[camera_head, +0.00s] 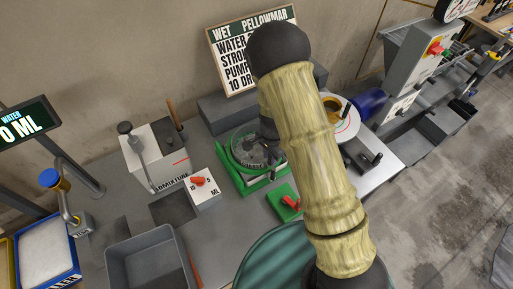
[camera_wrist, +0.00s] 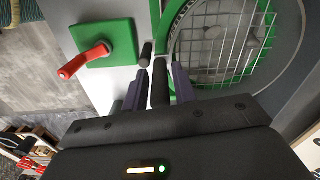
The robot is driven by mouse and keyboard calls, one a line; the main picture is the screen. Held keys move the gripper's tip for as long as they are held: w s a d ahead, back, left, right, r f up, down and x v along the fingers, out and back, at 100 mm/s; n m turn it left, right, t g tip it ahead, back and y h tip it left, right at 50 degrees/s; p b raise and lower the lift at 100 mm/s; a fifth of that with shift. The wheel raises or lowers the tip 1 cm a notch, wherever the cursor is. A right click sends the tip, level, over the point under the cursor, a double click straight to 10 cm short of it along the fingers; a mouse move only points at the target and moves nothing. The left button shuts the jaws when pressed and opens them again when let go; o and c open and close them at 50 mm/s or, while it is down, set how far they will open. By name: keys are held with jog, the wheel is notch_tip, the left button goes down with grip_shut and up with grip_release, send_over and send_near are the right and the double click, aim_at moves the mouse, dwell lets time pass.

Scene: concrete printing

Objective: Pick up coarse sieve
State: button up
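The coarse sieve (camera_wrist: 222,40) is round, with a green rim and wide wire mesh, in the upper right of the wrist view. In the head view it appears as a round mesh disc (camera_head: 254,147) on a green stand, partly covered by my arm. My gripper (camera_wrist: 160,72) has its two dark fingers apart beside the rim in the wrist view. A black rod, seemingly the sieve's handle (camera_wrist: 160,86), lies between them. A narrow light gap shows left of the rod. In the head view my arm hides most of the gripper.
A green plate with a red lever (camera_wrist: 88,60) is left of the fingers. A grey bin (camera_head: 150,262), an admixture box (camera_head: 155,155) and a dosing dial (camera_head: 200,187) stand left on the bench. A sign (camera_head: 228,62) leans behind. A machine (camera_head: 415,65) stands right.

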grip_shut()
jog(key=shift+r, duration=0.1)
jog(key=shift+w+r, duration=0.1)
jog(key=shift+r, duration=0.45)
notch_tip(320, 180, up, 9)
jog(key=shift+f+b, duration=0.1)
jog(key=shift+b, duration=1.1)
